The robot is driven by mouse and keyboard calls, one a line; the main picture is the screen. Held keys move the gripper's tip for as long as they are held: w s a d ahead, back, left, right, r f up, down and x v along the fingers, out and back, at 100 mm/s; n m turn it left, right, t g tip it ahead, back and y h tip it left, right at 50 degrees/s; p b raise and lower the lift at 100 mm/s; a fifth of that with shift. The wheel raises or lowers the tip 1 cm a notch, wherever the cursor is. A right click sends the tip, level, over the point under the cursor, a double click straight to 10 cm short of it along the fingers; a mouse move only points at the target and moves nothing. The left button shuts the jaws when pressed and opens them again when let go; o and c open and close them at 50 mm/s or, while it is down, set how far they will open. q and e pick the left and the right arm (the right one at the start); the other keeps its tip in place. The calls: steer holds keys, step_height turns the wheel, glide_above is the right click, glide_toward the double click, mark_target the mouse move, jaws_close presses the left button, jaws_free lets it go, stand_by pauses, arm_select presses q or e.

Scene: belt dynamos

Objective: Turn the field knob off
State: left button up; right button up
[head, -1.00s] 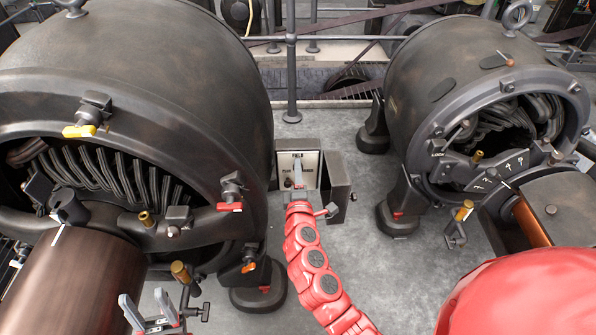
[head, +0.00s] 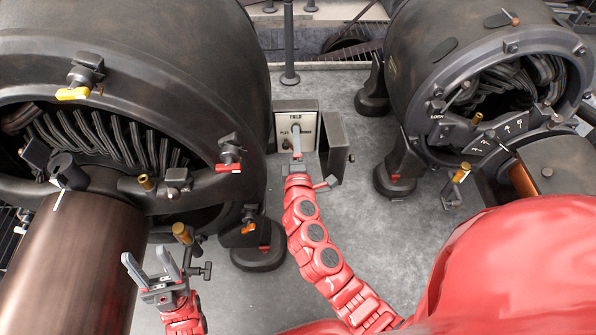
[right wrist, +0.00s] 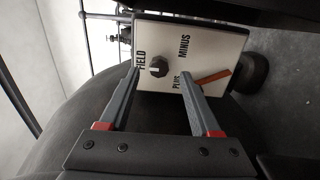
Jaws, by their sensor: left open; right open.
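The field panel (head: 309,107) is a white plate on a grey box between the two large dark machines, marked FIELD, PLUS and MINUS. In the right wrist view the panel (right wrist: 210,45) appears turned sideways. A dark knob (right wrist: 158,66) sits on it, framed between my right fingertips; whether they touch it I cannot tell. An orange-brown strip (right wrist: 213,77) lies near the PLUS label, beside one finger. My right gripper (head: 297,145) is open in front of the panel and partly hides it in the head view. My left gripper (head: 152,262) is open and empty at lower left.
The large dark machine (head: 180,60) stands left and a smaller one (head: 440,70) right. Yellow (head: 73,93) and red (head: 229,168) levers stick out of the left machine. Bare grey floor (head: 395,240) lies between the machines.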

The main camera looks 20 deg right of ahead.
steer(key=v, duration=1.4)
steer(key=shift+s, duration=0.1)
